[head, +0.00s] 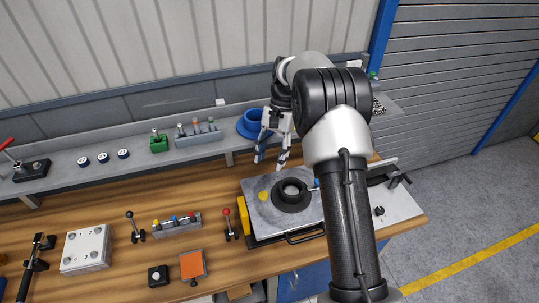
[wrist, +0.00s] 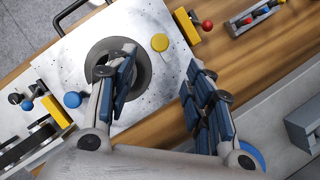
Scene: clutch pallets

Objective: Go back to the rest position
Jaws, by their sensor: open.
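My gripper (head: 270,160) is open and empty, and its fingers point down. In the head view it hangs above the back edge of a grey metal plate (head: 262,221), which has a dark round ring (head: 291,195) with a light centre. In the wrist view the two blue-padded fingers of my gripper (wrist: 160,90) stand wide apart. The left finger overlaps the view of the dark ring (wrist: 137,72) and hides part of it; the right finger is over the wooden bench. A yellow knob (head: 263,196) and a blue knob (wrist: 72,99) are on the plate.
A back shelf (head: 130,158) holds a blue round part (head: 251,124), a green block (head: 159,143) and a grey peg rack (head: 199,136). On the wooden bench (head: 110,195) are a rack of coloured knobs (head: 176,225), upright levers, an orange block (head: 192,264) and a pale plate (head: 86,249).

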